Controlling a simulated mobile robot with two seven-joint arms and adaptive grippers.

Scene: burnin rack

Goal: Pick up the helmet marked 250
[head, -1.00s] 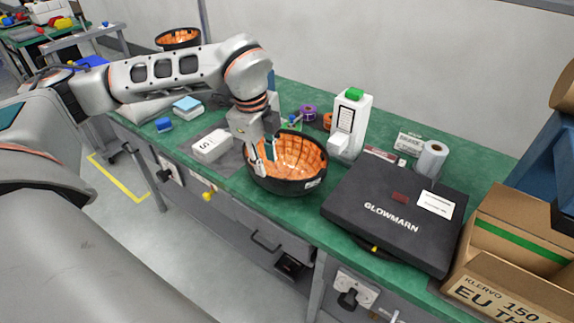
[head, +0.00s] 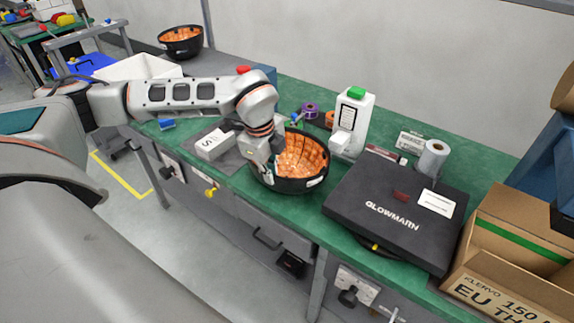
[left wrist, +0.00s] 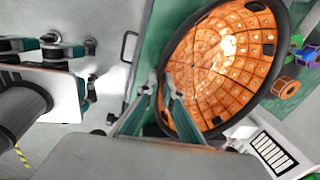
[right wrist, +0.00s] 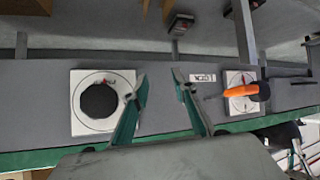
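A helmet (head: 303,158), a black bowl shape with orange padding inside, sits open side up on the green bench. It also fills much of the left wrist view (left wrist: 215,65). Its white label is too small to read. My left gripper (head: 270,172) is at the helmet's near left rim. In the left wrist view its fingertips (left wrist: 161,78) straddle the rim and are drawn close together on it. A second orange-lined black helmet (head: 180,42) stands at the back left; I see no readable mark. My right gripper (right wrist: 160,77) is open and empty.
A black GLOWMARN case (head: 385,205) lies right of the helmet. A cardboard box (head: 515,250) is at the right end.

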